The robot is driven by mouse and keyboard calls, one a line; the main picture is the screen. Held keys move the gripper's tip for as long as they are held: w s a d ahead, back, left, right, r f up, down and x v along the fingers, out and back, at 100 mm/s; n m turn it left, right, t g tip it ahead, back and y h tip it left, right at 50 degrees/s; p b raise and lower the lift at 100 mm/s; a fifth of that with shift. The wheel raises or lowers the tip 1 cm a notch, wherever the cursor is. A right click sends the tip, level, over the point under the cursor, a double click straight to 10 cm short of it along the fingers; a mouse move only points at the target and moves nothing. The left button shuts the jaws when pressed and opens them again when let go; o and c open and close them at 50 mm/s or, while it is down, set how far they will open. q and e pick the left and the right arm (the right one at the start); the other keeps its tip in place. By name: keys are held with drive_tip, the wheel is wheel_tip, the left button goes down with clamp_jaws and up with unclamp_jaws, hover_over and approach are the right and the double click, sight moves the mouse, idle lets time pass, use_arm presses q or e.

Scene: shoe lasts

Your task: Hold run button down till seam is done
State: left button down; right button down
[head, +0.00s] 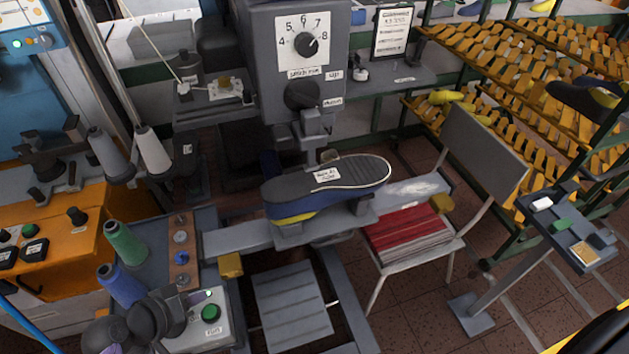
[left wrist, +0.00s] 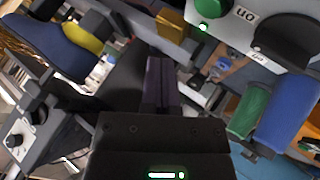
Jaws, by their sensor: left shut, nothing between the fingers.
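The run button (head: 210,312) is a green button on a pale control box at the lower left, with a lit green lamp (head: 209,293) beside it. In the left wrist view a green button (left wrist: 208,8) shows at the top edge, partly cut off, with a lit lamp below it. My left gripper (head: 190,298) is just left of the box; its shut, empty fingers (left wrist: 162,70) point past the button and look apart from it. A dark shoe (head: 325,188) with a pale seam line around its upturned sole sits on the stitching machine's arm (head: 235,240). My right gripper does not show.
The machine head (head: 258,60) has a dial (head: 303,42) and a black knob (head: 302,95). Green (head: 125,243) and blue (head: 119,284) thread spools stand beside my left arm. A chair (head: 410,225) and orange racks (head: 525,80) are at right.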

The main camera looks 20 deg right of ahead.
use_arm(q)
drive_tip(key=n+b, duration=0.1)
drive_tip(key=n, duration=0.4)
drive_tip(key=n+y+b, duration=0.1)
drive_tip(key=n, duration=0.1)
drive_tip(key=n+b, duration=0.1)
drive_tip(key=n, duration=0.1)
drive_tip(key=shift+w+r+n, duration=0.1)
drive_tip(key=shift+r+n, duration=0.25)
drive_tip(key=shift+n, duration=0.05)
wheel_tip(320, 180, up, 3)
drive_tip(key=n+t+y+b, duration=0.1)
drive_tip(key=n, duration=0.5)
drive_tip(key=n+t+y+b, duration=0.1)
drive_tip(key=n, duration=0.6)
drive_tip(key=shift+b, duration=0.3)
